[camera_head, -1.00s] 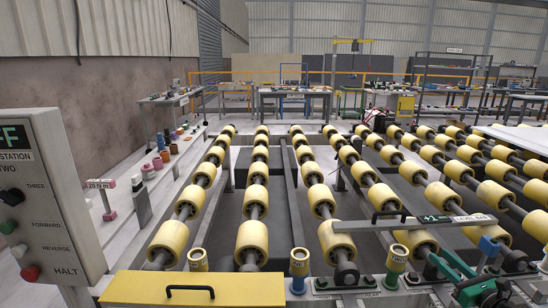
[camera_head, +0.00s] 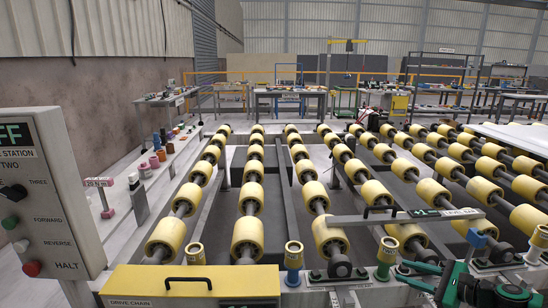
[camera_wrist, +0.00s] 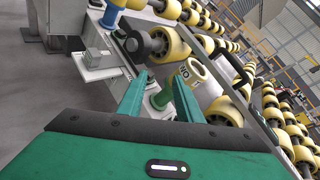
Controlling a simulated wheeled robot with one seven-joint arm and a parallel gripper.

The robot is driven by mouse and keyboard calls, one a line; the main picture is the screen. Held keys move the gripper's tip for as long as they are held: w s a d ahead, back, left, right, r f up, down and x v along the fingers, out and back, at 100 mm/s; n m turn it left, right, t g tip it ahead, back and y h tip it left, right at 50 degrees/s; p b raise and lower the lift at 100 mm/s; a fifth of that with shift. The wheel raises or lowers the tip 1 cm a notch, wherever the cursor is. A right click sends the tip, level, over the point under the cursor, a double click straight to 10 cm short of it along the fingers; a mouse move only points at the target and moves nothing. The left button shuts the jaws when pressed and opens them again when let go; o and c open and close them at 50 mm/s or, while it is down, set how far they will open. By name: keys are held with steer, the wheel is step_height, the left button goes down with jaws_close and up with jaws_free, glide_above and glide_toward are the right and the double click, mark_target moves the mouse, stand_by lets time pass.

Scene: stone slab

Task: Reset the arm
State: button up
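My gripper (camera_head: 400,273) is at the lower right of the head view, low over the near edge of the roller conveyor. Its green fingers also show in the wrist view (camera_wrist: 157,82), spread apart with a gap between them. I see nothing held between the fingers. A yellow-topped post with a green base (camera_head: 387,257) stands just beyond the fingertips in the head view. In the wrist view, a green post base (camera_wrist: 160,99) shows behind the gap. I cannot tell if the fingers touch it.
A grey bar with a black handle (camera_head: 405,216) crosses the rollers close beyond my gripper. A blue-based post (camera_head: 293,263) and a yellow drive-chain cover (camera_head: 225,281) line the near edge. A control panel (camera_head: 45,195) stands at left. Workbenches (camera_head: 290,93) are at the back.

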steer(key=s+a+n+g+h, duration=0.2)
steer(key=s+a+n+g, duration=0.1)
steer(key=s+n+g, duration=0.55)
steer(key=s+d+r+n+g+h, duration=0.1)
steer(key=s+r+n+h, duration=0.2)
steer(key=s+r, duration=0.5)
steer(key=s+d+r+n+g+h, duration=0.2)
steer(key=s+r+n, duration=0.3)
steer(key=s+r, duration=0.4)
steer(key=s+h, duration=0.1)
steer(key=s, duration=0.5)
steer(key=shift+s, duration=0.4)
steer(key=shift+w+f, duration=0.25)
steer(key=shift+w, duration=0.3)
